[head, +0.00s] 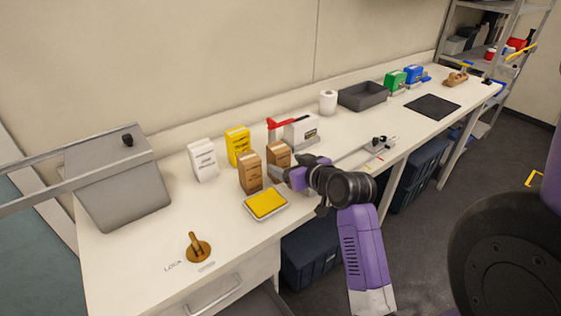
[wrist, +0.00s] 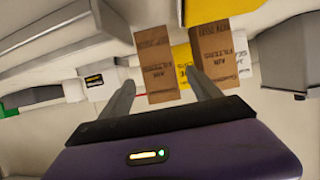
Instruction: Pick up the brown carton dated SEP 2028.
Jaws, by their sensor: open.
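Two brown cartons stand side by side on the white bench. In the head view, one (head: 250,173) is at left and the other (head: 278,155) is at right, closer to my gripper (head: 294,178). They also show in the wrist view, the right-hand carton (wrist: 157,63) at left and the left-hand carton (wrist: 222,58) at right. Both bear dark print that looks like "AIR FILTERS"; I cannot read a date on either. My gripper (wrist: 161,72) is open and empty. In the wrist view, the right-hand carton shows between the fingers, apparently beyond them.
A yellow box (head: 237,145) and white box (head: 202,160) stand behind and left. A yellow-topped tray (head: 266,204) lies in front. Bare bench (head: 150,235) lies front left.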

